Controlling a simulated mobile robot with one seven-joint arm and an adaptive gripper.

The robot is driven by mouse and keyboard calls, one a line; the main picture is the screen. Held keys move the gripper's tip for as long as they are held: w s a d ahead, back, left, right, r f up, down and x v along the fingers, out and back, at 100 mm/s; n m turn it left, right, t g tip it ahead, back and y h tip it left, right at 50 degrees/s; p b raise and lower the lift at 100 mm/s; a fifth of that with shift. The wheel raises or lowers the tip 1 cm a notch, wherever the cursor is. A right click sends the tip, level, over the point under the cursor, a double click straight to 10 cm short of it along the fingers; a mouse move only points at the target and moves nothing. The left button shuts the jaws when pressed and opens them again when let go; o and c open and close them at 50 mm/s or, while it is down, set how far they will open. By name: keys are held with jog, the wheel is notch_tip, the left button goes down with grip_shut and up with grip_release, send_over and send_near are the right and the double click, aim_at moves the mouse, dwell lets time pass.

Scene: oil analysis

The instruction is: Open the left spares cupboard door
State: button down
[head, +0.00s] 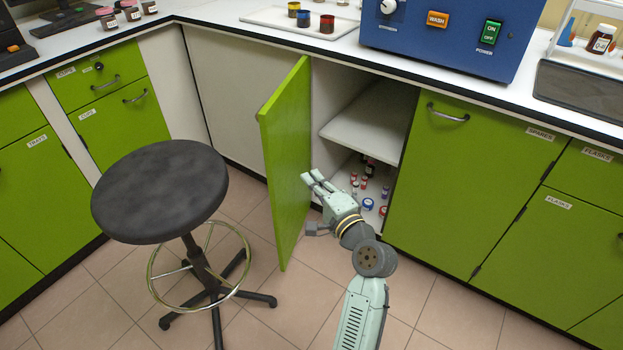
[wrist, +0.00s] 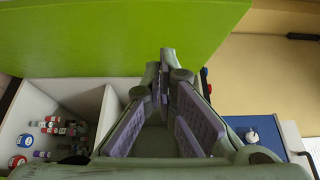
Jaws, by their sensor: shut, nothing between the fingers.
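The left spares cupboard door (head: 286,160) is green and stands swung well out from the cupboard, its inner face toward my gripper. In the wrist view the green door (wrist: 110,38) spans the top, just beyond my fingertips. My gripper (head: 312,180) is shut and empty, close by the inner face of the door; I cannot tell if it touches. It also shows in the wrist view (wrist: 163,78). The open cupboard has a white shelf (head: 366,128) with small bottles and rolls on its floor. The right spares door (head: 465,185) is closed. The left door's handle is hidden.
A black stool (head: 160,190) stands just left of the open door, with its legs near the door's lower part. The worktop (head: 220,22) carries a blue machine (head: 450,35) and a white tray (head: 262,18). Tiled floor (head: 440,325) is clear at the front right.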

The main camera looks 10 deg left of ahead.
jog(key=shift+w+a+p, duration=0.4)
jog(key=shift+w+a, duration=0.45)
jog(key=shift+a, duration=0.6)
jog(key=shift+w+a+p, duration=0.35)
jog(key=shift+w+a, duration=0.5)
jog(key=shift+a, duration=0.6)
jog(key=shift+w+a+p, duration=0.4)
jog(key=shift+w+a, duration=0.45)
jog(key=shift+a, duration=0.6)
